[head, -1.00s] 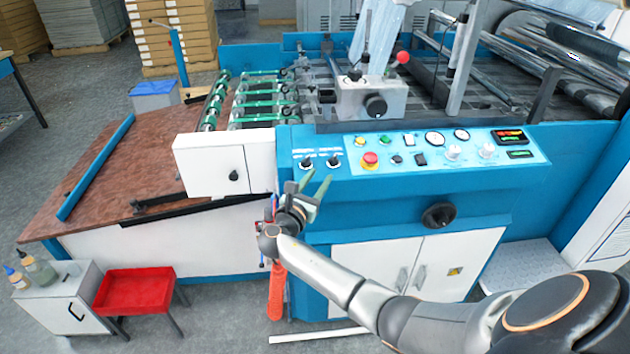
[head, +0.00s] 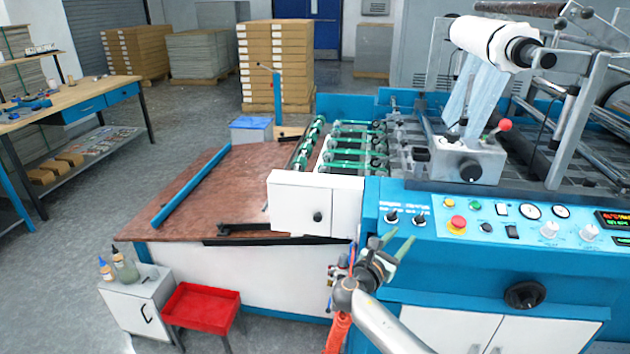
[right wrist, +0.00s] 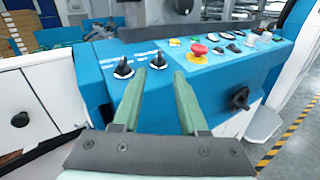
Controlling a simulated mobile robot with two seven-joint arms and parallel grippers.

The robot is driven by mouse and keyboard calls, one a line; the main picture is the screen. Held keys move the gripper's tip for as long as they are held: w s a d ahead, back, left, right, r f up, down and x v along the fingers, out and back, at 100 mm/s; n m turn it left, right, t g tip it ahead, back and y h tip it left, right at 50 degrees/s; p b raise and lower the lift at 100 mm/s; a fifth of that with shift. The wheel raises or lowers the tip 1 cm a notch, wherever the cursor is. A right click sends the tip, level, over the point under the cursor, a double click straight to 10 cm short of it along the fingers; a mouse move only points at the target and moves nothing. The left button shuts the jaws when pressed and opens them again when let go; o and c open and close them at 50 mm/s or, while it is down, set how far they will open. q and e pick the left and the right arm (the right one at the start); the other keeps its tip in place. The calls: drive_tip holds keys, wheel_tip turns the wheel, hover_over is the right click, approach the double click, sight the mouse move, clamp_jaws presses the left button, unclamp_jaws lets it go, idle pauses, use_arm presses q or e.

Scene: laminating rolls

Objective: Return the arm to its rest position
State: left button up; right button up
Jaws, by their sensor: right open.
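My right gripper (head: 396,246) is in front of the blue machine front, below and near the two black knobs (head: 405,218) of the control panel (head: 500,222). Its two green fingers are apart with nothing between them. In the right wrist view the open fingers (right wrist: 166,95) point at the panel, and the knobs (right wrist: 137,64) show just past the left finger. The red button (right wrist: 198,48) is farther off to the right. My right arm (head: 385,325) comes up from the bottom of the head view. My left gripper does not show.
The laminating machine (head: 440,280) fills the right side. A white cabinet box (head: 295,203) and brown feed table (head: 200,205) lie to the left. A red tray stand (head: 203,307) and a small white cabinet (head: 137,300) stand at the lower left. Open floor lies beyond them.

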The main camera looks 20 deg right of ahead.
drive_tip(key=shift+f, duration=0.1)
drive_tip(key=s+a+f+m+y, duration=0.3)
drive_tip(key=s+a+f+y, duration=0.25)
drive_tip(key=f, duration=0.55)
drive_tip(key=s+a+f+m+y, duration=0.3)
drive_tip(key=s+a+f+y, duration=0.3)
drive_tip(key=f, duration=0.4)
drive_tip(key=s+a+m+y, duration=0.6)
drive_tip(key=s+a+m, duration=0.8)
drive_tip(key=s, duration=0.3)
drive_tip(key=shift+f+y, duration=0.35)
drive_tip(key=shift+s+d+t, duration=0.15)
drive_tip(key=shift+d+t, duration=0.05)
drive_tip(key=shift+t, duration=0.1)
